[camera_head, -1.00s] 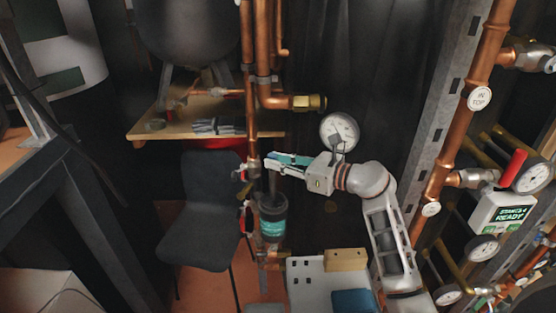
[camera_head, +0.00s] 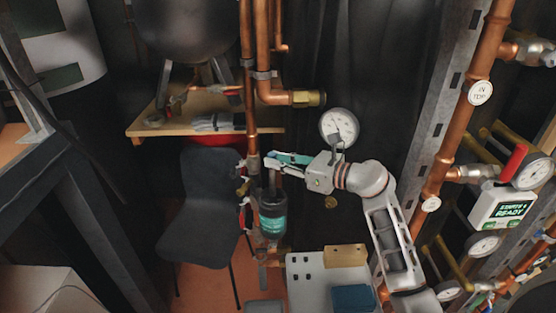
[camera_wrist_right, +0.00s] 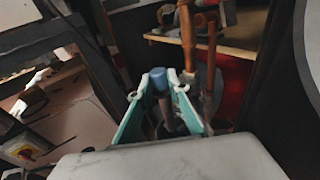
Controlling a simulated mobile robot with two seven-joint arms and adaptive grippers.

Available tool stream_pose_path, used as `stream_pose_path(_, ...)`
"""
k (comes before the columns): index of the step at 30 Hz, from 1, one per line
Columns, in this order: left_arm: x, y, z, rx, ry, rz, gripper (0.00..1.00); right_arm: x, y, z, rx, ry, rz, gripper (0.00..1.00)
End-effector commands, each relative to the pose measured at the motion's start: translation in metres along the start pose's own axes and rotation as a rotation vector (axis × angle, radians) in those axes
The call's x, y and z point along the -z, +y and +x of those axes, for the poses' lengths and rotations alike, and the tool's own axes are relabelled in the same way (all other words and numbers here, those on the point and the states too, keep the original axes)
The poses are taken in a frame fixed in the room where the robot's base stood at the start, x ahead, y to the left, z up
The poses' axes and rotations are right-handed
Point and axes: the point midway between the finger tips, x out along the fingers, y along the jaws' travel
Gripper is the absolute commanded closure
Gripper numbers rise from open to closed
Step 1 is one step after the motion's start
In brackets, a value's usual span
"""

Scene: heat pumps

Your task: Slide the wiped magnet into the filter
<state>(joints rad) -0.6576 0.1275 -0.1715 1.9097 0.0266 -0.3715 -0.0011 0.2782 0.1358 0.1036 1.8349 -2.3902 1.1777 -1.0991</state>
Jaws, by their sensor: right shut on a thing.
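The filter (camera_head: 272,220) is a dark upright canister with a teal label, set in the copper pipework near the middle of the head view. My right gripper (camera_head: 273,163) is above it, with its teal fingers shut on the magnet. In the right wrist view, the magnet (camera_wrist_right: 167,108) is a dark rod with a blue cap between the fingertips (camera_wrist_right: 160,84). In the head view the rod hangs down toward the filter top. I cannot tell how far its lower end is inside. My left gripper is not in view.
A round gauge (camera_head: 339,128) stands close behind my right wrist. Copper pipe (camera_head: 250,95) rises left of the gripper. A wooden shelf (camera_head: 185,128) holds gloves at the back. A dark chair (camera_head: 208,205) stands left of the filter. A white tray (camera_head: 302,262) sits below my arm.

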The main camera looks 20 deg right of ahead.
Motion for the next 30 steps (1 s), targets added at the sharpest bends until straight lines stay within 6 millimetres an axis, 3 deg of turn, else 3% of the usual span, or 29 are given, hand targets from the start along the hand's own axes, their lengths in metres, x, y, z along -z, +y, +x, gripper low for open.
stream_pose_path(30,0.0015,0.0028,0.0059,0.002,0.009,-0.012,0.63,0.0106,0.0,0.0011,0.0,-0.001,0.0,1.0)
